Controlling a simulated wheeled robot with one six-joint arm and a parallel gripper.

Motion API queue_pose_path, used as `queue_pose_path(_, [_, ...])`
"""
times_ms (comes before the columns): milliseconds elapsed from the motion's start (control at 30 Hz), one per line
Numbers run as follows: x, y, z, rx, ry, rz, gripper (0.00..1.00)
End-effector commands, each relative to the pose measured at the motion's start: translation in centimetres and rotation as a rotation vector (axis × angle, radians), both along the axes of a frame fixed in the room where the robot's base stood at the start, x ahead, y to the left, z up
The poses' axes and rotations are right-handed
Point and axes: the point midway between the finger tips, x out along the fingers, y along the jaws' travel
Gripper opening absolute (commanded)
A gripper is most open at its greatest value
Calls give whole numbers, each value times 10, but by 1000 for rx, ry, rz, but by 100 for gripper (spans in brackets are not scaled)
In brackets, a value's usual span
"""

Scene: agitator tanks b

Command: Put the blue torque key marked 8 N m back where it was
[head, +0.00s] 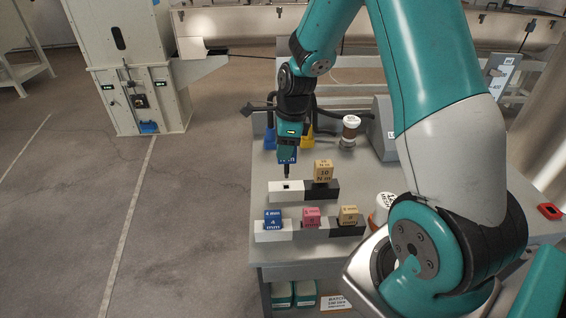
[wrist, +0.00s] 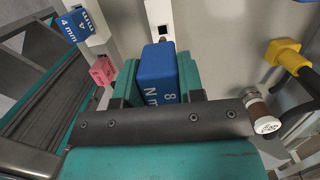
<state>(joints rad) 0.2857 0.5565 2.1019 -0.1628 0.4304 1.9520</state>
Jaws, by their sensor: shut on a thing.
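My gripper (head: 287,150) is shut on the blue torque key (head: 288,160), which hangs upright with its dark shank down. In the wrist view the key (wrist: 158,70) shows "8" and "N m" between the jaws of my gripper (wrist: 157,85). In the head view the shank tip is just above a white block (head: 275,195) with an empty square hole. The block also shows in the wrist view (wrist: 159,14), its hole ahead of the key. A yellow key marked 10 N m (head: 323,171) stands in the dark block (head: 325,194) beside it.
In front stand a blue 4 mm key (head: 273,218), a pink key (head: 311,216) and a yellow key (head: 348,214) in a lower row of blocks. A white-capped jar (head: 350,125) and a grey box (head: 376,128) stand behind. Another white-capped jar (head: 383,203) is at right.

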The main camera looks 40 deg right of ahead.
Motion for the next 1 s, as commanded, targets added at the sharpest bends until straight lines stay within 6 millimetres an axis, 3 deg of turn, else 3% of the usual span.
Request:
queue_pose_path(400, [0, 0, -49, 0, 1, 1, 0])
queue_pose_path(767, [1, 0, -54, 0, -2, 1, 0])
queue_pose_path(800, [1, 0, -54, -1, -1, 1, 40])
queue_pose_path(900, [1, 0, -54, -1, -1, 1, 61])
queue_pose_path(1000, [1, 0, -54, -1, -1, 1, 61])
